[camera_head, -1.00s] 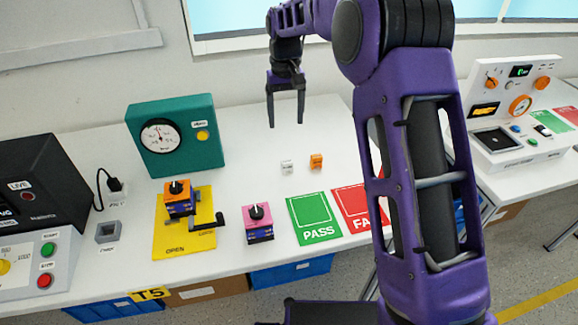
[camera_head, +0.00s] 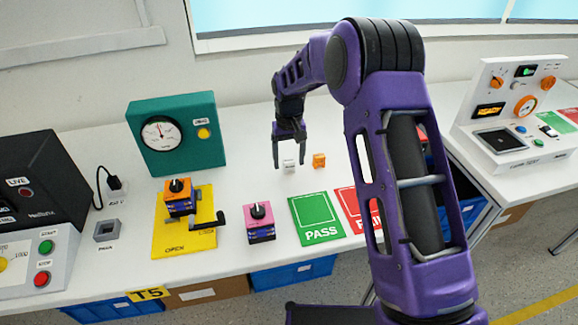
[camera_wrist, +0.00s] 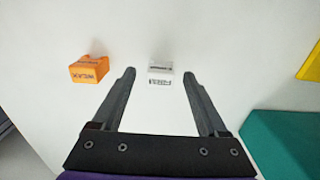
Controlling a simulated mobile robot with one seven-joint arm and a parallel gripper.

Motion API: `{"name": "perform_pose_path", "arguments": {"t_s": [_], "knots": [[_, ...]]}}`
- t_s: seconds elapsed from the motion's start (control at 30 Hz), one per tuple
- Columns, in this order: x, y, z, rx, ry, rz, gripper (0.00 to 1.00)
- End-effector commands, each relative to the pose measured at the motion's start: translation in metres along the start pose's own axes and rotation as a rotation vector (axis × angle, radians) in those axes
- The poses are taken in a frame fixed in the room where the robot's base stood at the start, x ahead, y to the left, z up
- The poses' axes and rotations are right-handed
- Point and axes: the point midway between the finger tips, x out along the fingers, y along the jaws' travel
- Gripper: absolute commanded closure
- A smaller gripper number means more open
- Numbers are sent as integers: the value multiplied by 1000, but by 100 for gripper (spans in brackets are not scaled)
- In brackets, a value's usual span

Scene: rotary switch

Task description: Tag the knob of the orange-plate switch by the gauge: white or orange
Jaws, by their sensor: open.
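The orange-plate switch (camera_head: 178,196), with a dark knob, sits on the yellow fixture (camera_head: 182,240) in front of the gauge (camera_head: 161,134), which is set in a teal box. A white tag (camera_head: 289,164) and an orange tag (camera_head: 319,160) stand apart on the white table. My gripper (camera_head: 289,168) is open and empty, above the white tag. In the wrist view the white tag (camera_wrist: 161,75) appears between the fingertips of my gripper (camera_wrist: 159,74), and the orange tag (camera_wrist: 89,70) lies outside the left finger. I cannot tell how high the fingertips are.
A pink-plate switch (camera_head: 259,222) stands right of the yellow fixture. A green PASS mat (camera_head: 317,216) and a red FAIL mat (camera_head: 354,203) lie to its right. A dark crank handle (camera_head: 208,224) sticks out over the fixture. The table around the tags is clear.

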Motion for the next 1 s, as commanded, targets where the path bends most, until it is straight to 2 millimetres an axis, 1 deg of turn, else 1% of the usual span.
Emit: {"name": "perform_pose_path", "arguments": {"t_s": [0.03, 0.1, 0.27, 0.3, 0.37, 0.4, 0.47, 0.6, 0.67, 0.7, 1.0], "knots": [[7, 0, 0, 0, -1, 0, 24], [10, 0, 0, 0, 0, 0, 24], [10, 0, 0, 0, 1, 0, 24], [10, 0, 0, 0, 1, 0, 27], [10, 0, 0, 0, 1, 0, 38], [10, 0, 0, 0, 1, 0, 45], [10, 0, 0, 0, 1, 0, 56], [10, 0, 0, 0, 1, 0, 81], [10, 0, 0, 0, 1, 0, 92], [10, 0, 0, 0, 1, 0, 99], [8, 0, 0, 0, 1, 0, 100]]}}
